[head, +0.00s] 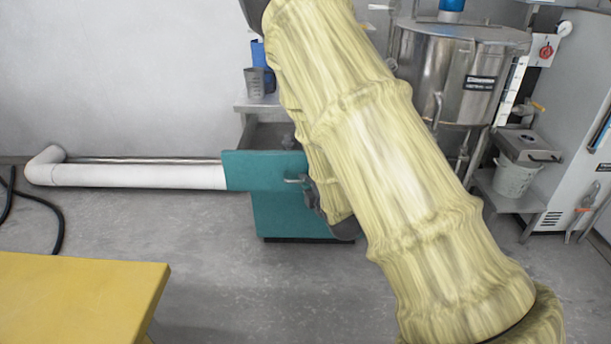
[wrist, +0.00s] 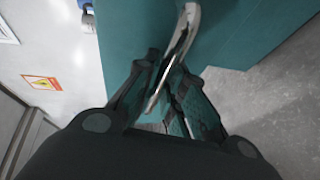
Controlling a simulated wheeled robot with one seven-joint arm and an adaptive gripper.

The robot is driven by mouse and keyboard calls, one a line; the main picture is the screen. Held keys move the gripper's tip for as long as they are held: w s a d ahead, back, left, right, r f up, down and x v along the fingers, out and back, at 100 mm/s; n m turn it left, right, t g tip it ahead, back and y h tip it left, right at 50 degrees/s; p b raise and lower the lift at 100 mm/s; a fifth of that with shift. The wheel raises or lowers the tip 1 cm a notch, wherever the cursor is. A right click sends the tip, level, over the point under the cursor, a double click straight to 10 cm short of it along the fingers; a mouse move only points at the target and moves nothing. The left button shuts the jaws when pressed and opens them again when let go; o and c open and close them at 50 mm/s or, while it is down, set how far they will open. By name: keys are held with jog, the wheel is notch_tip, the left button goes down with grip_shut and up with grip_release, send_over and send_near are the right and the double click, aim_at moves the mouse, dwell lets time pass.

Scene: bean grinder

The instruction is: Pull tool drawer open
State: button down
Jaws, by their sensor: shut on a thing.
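The teal tool drawer (head: 250,170) sticks out from its teal cabinet (head: 285,218) in the head view, with its open grey inside showing behind the front panel. Its pale metal handle (head: 293,181) is on the front. My gripper (head: 311,192) is at the handle, mostly hidden behind my cream-sleeved arm. In the wrist view, my gripper (wrist: 168,80) is shut on the pale handle (wrist: 187,35), with the dark fingers on either side of it. The teal drawer front (wrist: 135,30) lies close behind the fingertips.
A white pipe (head: 140,176) runs along the wall to the left. A yellow table (head: 75,295) stands at front left. A steel tank (head: 455,70) and a grey bin (head: 513,178) are at the right. Grey floor before the cabinet is clear.

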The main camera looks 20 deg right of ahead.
jog(key=shift+s+a, duration=0.1)
jog(key=shift+a, duration=0.1)
jog(key=c, duration=1.5)
grip_release()
jog(key=shift+d, duration=0.1)
jog(key=shift+s, duration=0.1)
jog(key=s, duration=0.4)
jog(key=s+r, duration=0.1)
jog(key=s, duration=0.2)
jog(key=s+r, duration=0.1)
jog(key=s, duration=0.3)
jog(key=shift+s+a, duration=0.3)
jog(key=shift+a, duration=0.05)
